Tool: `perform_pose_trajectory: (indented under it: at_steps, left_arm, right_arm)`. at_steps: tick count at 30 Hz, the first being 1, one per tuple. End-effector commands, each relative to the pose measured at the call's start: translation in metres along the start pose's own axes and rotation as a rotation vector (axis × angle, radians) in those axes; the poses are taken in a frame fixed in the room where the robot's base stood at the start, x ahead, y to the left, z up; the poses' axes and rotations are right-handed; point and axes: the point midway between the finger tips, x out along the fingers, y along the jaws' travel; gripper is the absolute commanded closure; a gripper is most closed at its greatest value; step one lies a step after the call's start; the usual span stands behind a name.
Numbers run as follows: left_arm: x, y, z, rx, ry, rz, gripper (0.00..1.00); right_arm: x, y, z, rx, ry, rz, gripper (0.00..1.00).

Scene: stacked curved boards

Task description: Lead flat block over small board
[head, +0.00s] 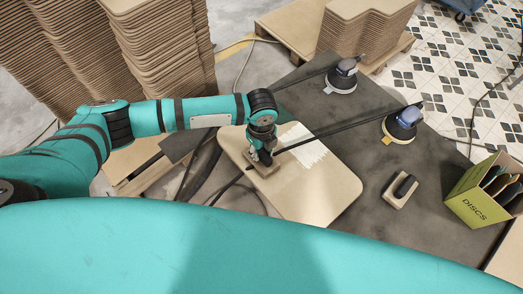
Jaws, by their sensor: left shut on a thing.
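The small board (315,195) is a pale tan panel with rounded corners, lying on the dark grey work table. A whitish streaked patch (303,147) covers part of its upper area. My left gripper (262,160) is over the board's left part, shut on a flat block (266,168). The block is brownish and thin and appears to lie against the board's surface; the gripper hides part of it. Another block with a dark grip (401,191) rests on the table to the right of the board. My right gripper is not in view.
Two round sanders (342,76) (403,124) with hoses stand on the table (365,165) behind and right of the board. A green box marked DISCS (480,197) stands at the right edge. Tall stacks of curved boards (160,45) rise at the back left.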

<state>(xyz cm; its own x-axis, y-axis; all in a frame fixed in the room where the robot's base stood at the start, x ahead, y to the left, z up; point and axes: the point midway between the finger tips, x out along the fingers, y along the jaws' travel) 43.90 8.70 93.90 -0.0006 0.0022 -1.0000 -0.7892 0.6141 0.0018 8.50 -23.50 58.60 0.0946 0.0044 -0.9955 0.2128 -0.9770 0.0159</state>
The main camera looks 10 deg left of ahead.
Motion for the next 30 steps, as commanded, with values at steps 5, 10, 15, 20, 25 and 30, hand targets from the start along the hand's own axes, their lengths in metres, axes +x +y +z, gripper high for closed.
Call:
perform_pose_trajectory:
  at_steps: [5,10,15,20,25,30]
  left_arm:
    - [0.003,-0.015,0.003,-0.005,-0.006,-0.002,1.0]
    - [0.002,-0.029,0.002,-0.003,-0.004,-0.005,1.0]
    - [0.001,-0.039,0.002,-0.003,-0.002,-0.004,1.0]
    - [0.0,-0.04,0.001,-0.001,-0.001,-0.003,1.0]
    - [0.0,-0.04,0.001,-0.001,0.0,-0.004,1.0]
    - [-0.002,-0.04,-0.004,0.001,0.001,-0.004,1.0]
  right_arm:
    - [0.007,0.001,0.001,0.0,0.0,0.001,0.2]
    - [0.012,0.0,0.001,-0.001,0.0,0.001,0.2]
    - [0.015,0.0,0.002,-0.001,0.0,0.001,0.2]
    - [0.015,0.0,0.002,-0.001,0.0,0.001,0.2]
    - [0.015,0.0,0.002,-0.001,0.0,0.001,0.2]
    - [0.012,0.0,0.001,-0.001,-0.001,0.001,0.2]
